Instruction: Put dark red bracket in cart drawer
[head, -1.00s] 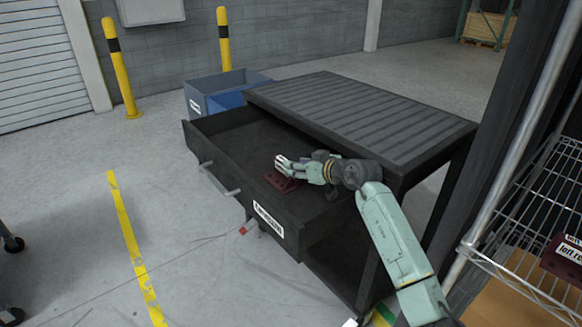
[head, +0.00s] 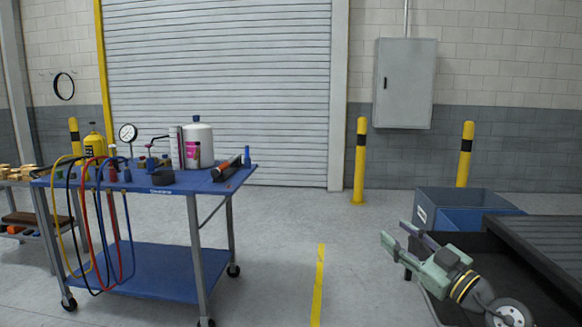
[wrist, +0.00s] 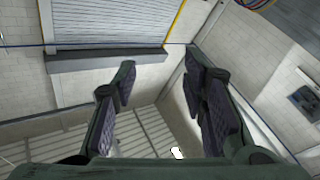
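The dark red bracket is not visible in either current view. The cart's black top (head: 555,235) shows at the right edge of the head view. Part of its open drawer (head: 485,245) shows beside it, and the rest is cut off or behind my arm. My gripper (head: 394,233) is raised over the drawer's left side and points left. In the wrist view my gripper (wrist: 160,75) is open, its two dark pads well apart with nothing between them.
A blue-grey bin (head: 465,210) stands behind the drawer. Yellow posts (head: 361,160) and a grey wall cabinet (head: 404,83) are at the back. A blue workshop cart (head: 150,182) with hoses and bottles is at left. Floor between is clear.

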